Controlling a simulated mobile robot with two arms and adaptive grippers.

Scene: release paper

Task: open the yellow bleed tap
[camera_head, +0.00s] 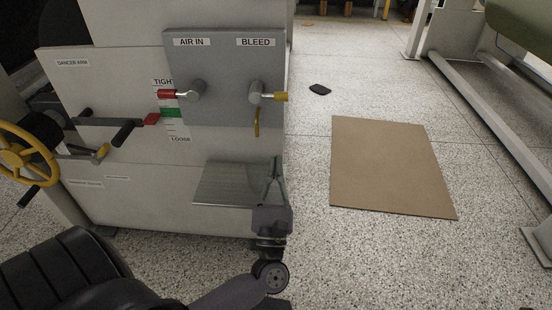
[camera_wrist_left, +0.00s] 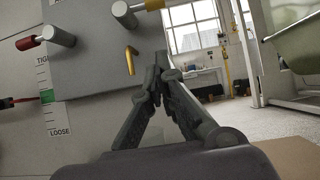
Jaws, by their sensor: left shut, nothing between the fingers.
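The yellow bleed tap (camera_head: 279,97) sits under the BLEED label on the grey panel (camera_head: 220,75). Its yellow-tipped lever points sideways to the right from a metal stub, and a bent yellow spout (camera_head: 257,122) hangs below. In the left wrist view the yellow tip (camera_wrist_left: 154,5) is cut by the top edge, and the spout (camera_wrist_left: 130,61) shows left of my fingers. My left gripper (camera_head: 275,162) is below the tap and spout, apart from them, fingers up. Its fingertips (camera_wrist_left: 160,68) meet with nothing between them. My right gripper is not in view.
The red-tipped AIR IN tap (camera_head: 167,94) is left on the same panel. A metal shelf (camera_head: 225,184) juts out beside my left gripper. A yellow handwheel (camera_head: 22,155) and a dancer arm with a red pointer (camera_head: 151,119) are further left. Cardboard (camera_head: 390,165) lies on the floor right.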

